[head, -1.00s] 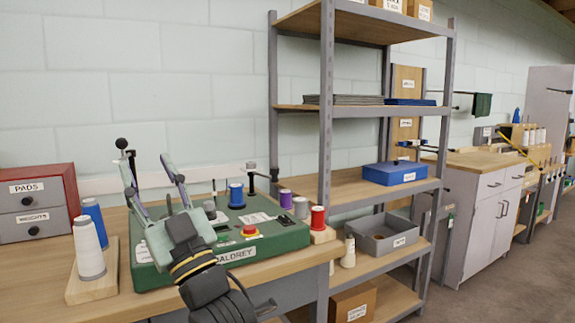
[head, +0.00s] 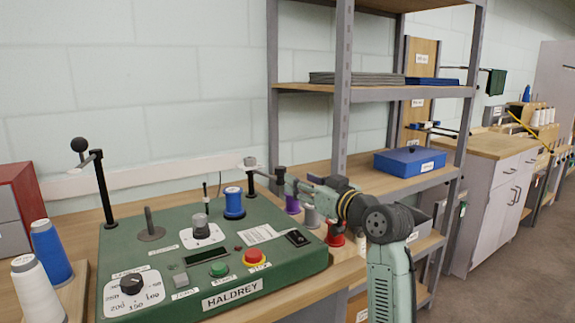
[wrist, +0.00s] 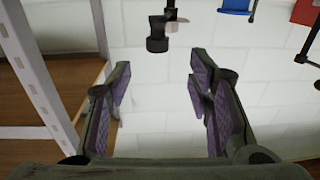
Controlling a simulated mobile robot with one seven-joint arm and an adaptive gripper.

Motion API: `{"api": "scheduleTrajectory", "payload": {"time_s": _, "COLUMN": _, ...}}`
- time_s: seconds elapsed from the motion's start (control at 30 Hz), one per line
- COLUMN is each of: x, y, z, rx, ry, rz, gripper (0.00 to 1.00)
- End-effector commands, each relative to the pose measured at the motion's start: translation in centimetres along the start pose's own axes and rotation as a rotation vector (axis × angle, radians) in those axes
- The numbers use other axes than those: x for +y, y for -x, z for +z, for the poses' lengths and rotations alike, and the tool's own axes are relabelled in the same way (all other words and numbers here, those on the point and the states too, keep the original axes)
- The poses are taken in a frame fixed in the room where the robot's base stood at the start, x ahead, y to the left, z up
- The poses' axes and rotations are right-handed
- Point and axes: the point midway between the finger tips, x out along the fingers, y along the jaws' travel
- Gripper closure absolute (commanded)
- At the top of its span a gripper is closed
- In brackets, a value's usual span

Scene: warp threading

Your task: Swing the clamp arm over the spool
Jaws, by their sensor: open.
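The green machine (head: 215,250) labelled HALDREY stands on the bench. A blue spool (head: 233,203) stands upright at its back. What looks like the clamp arm (head: 264,172) is a dark bar with a grey-topped knob, just right of the spool in the head view and not over it. My gripper (head: 288,182) is at the bar's right end, pointing left; contact cannot be told. In the wrist view my gripper (wrist: 158,80) is open, with nothing between its fingers. A black knob-like part (wrist: 157,36) shows beyond the fingertips.
A tall black post with a ball-ended lever (head: 102,190) stands at the machine's left back. Purple, grey and red spools (head: 334,236) stand to the right, partly behind my arm. A shelf upright (head: 341,110) is close behind my gripper.

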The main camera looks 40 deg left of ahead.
Motion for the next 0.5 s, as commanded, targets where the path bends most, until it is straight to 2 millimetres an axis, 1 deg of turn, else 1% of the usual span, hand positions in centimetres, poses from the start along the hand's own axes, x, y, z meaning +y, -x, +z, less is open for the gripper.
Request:
{"api": "scheduleTrajectory", "payload": {"time_s": 0.07, "x": 0.2, "y": -0.1, "z": 0.0, "rx": -0.007, "ry": -0.003, "rz": -0.003, "gripper": 0.53}}
{"api": "scheduleTrajectory", "payload": {"time_s": 0.17, "x": 0.2, "y": -0.8, "z": 0.0, "rx": -0.01, "ry": -0.005, "rz": -0.005, "gripper": 0.53}}
{"api": "scheduleTrajectory", "payload": {"time_s": 0.27, "x": 0.2, "y": -2.3, "z": -0.1, "rx": -0.01, "ry": -0.005, "rz": -0.006, "gripper": 0.53}}
{"api": "scheduleTrajectory", "payload": {"time_s": 0.5, "x": 0.1, "y": -6.9, "z": -0.1, "rx": -0.01, "ry": -0.006, "rz": -0.005, "gripper": 0.53}}
